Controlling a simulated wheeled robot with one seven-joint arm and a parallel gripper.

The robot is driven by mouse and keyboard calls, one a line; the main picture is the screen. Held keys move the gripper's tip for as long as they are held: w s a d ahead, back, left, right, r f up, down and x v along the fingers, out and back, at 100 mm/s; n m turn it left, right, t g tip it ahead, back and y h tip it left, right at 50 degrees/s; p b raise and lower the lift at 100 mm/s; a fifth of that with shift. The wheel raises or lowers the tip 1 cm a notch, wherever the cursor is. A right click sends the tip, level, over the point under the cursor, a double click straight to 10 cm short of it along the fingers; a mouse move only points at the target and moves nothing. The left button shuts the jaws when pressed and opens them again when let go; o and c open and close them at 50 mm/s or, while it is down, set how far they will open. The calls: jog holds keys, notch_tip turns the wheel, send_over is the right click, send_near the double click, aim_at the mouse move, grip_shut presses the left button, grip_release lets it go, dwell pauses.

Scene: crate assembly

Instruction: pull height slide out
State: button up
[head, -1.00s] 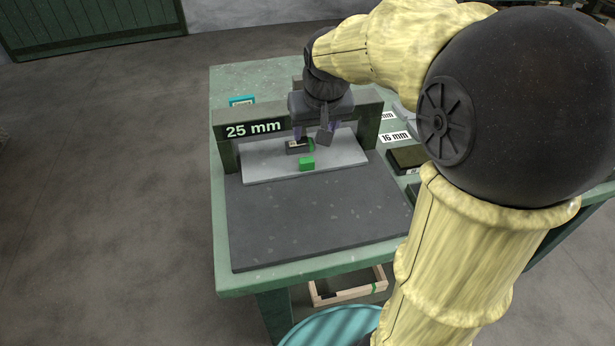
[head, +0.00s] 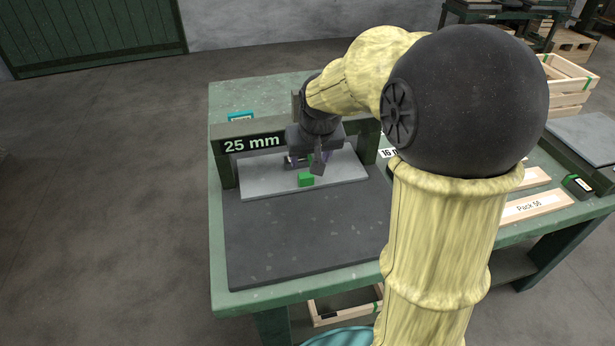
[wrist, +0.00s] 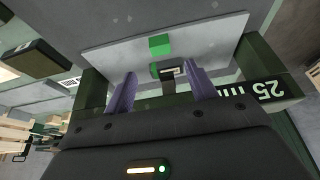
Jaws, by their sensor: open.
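A light grey plate (head: 265,187) lies through the dark green gate (head: 226,170) marked 25 mm. A bright green block (head: 305,180) sits on the plate and also shows in the wrist view (wrist: 160,45). Just behind it is a small dark piece with a pale label (wrist: 168,71). My gripper (head: 308,160) is low over the plate at the gate, partly hiding the dark piece in the head view. In the wrist view my open gripper (wrist: 162,86) has its purple fingers apart, one either side of the dark piece. I cannot tell whether they touch anything.
A dark grey mat (head: 295,245) in front of the gate is clear. My arm hides part of the table's right side. Wooden pieces, one labelled Pack 50 (head: 535,206), lie there. A wooden crate (head: 568,85) stands behind, and another box (head: 345,305) sits below the tabletop.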

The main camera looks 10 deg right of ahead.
aim_at(307, 176)
jog(key=b+x, duration=0.1)
jog(key=x, duration=0.9)
jog(key=shift+w+f, duration=0.1)
jog(key=shift+f, duration=0.05)
grip_shut()
